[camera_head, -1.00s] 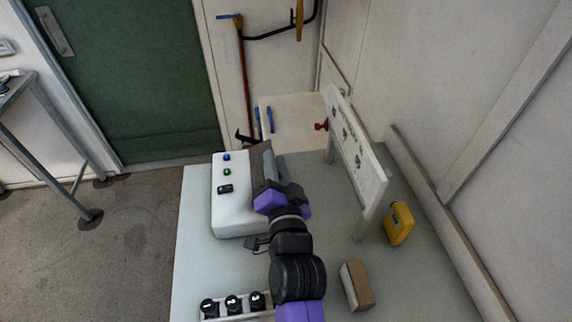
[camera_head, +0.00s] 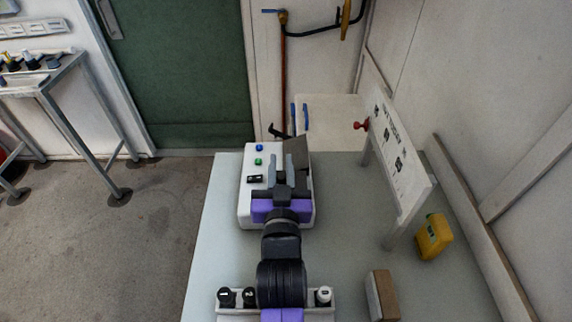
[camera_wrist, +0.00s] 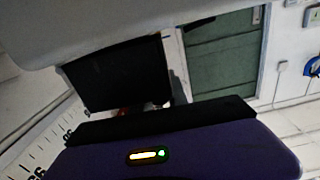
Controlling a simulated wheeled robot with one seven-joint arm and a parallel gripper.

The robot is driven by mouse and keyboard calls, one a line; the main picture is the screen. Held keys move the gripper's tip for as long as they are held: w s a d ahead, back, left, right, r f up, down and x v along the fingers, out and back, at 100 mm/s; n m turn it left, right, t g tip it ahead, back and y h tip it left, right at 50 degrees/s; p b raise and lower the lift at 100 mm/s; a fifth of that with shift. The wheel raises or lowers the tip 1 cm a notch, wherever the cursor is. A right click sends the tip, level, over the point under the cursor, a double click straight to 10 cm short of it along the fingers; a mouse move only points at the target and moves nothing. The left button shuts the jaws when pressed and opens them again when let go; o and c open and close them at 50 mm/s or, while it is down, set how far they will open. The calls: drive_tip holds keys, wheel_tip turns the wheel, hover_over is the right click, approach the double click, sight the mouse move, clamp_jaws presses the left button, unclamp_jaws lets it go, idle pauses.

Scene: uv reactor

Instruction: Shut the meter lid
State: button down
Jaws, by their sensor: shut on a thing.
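The meter (camera_head: 247,205) is a white box on the table, with a blue button, a green button and a small black display on its top. Its lid (camera_head: 298,150) is a dark grey-brown panel standing raised at the meter's back right. My gripper (camera_head: 282,160) is over the meter, its grey fingers pointing to the back beside the lid. It is shut on the lid, though the contact is hard to see. In the wrist view a dark panel (camera_wrist: 118,75), probably the lid, shows ahead of my purple gripper body.
An upright white board (camera_head: 400,150) stands right of the meter. A yellow container (camera_head: 434,237) and a brown-and-white block (camera_head: 381,295) are on the table's right. A rack (camera_head: 230,314) with black-capped items is in front. Bare tabletop (camera_head: 218,250) lies at the left.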

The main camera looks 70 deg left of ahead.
drive_tip(key=shift+s+f, duration=0.2)
idle(0.4)
drive_tip(key=c, duration=1.3)
unclamp_jaws()
drive_tip(key=shift+a, duration=0.1)
drive_tip(key=shift+r, duration=0.15)
wheel_tip(320, 180, up, 20)
drive_tip(key=shift+f+b, duration=0.1)
drive_tip(key=shift+b, duration=0.45)
